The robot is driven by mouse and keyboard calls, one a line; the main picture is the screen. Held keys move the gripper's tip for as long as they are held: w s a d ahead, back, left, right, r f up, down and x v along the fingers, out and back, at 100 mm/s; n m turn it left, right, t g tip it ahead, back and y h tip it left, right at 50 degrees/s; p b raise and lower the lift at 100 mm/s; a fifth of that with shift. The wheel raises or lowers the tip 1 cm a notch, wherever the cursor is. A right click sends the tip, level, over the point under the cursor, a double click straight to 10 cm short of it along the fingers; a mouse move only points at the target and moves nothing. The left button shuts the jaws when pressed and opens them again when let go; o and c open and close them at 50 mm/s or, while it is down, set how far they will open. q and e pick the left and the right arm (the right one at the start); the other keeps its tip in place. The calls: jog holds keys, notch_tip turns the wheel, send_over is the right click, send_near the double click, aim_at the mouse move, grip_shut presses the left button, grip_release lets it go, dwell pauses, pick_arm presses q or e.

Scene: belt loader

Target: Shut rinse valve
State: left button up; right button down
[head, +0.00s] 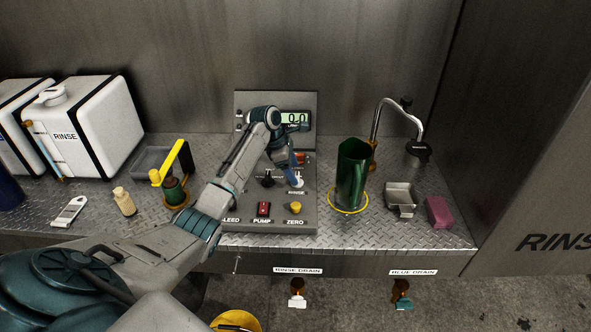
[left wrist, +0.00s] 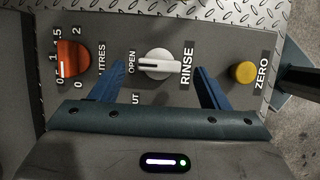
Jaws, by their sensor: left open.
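The rinse valve knob (left wrist: 162,64) is white, on the grey control panel (head: 240,198), beside the words RINSE and OPEN in the left wrist view. Its pointer bar lies along the picture's horizontal there. My left gripper (left wrist: 160,85) is open, with one blue finger on each side of the knob and visible space between. In the head view my left gripper (head: 294,170) is over the panel at the knob, partly hiding it. Whether the fingers touch the knob I cannot tell. My right gripper is not in view.
An orange litres dial (left wrist: 72,60) and a yellow ZERO button (left wrist: 243,72) flank the knob. A red PUMP switch (head: 263,209) is lower on the panel. A green jug (head: 351,175) stands right of the panel, near a curved tap (head: 385,108).

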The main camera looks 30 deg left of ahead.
pick_arm(q)
jog(key=shift+x, duration=1.05)
jog(key=c, duration=1)
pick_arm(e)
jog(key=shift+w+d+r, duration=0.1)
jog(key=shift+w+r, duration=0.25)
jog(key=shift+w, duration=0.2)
